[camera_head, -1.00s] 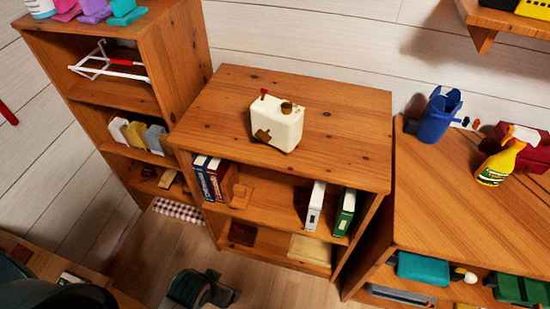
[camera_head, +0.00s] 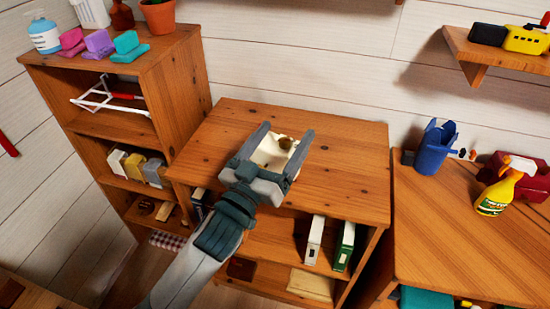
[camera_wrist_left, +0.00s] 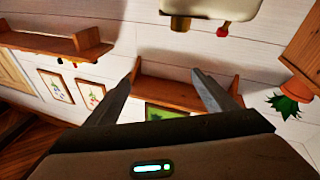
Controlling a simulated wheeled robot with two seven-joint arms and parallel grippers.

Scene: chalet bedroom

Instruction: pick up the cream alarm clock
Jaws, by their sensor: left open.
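The cream alarm clock (camera_head: 273,155) stands on top of the middle wooden bookcase (camera_head: 345,150), partly hidden by my left gripper. My left gripper (camera_head: 285,132) is open, its two fingers showing on either side of the clock in the head view. In the left wrist view the clock (camera_wrist_left: 215,8) is at the top edge, cut off and upside down. There it lies beyond the open fingertips (camera_wrist_left: 167,66) and off to one side, with nothing between the fingers. I see no contact. My right gripper is not in view.
A taller shelf with a soap bottle (camera_head: 44,36) and a potted plant (camera_head: 158,16) stands at left. The bookcase top around the clock is clear.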

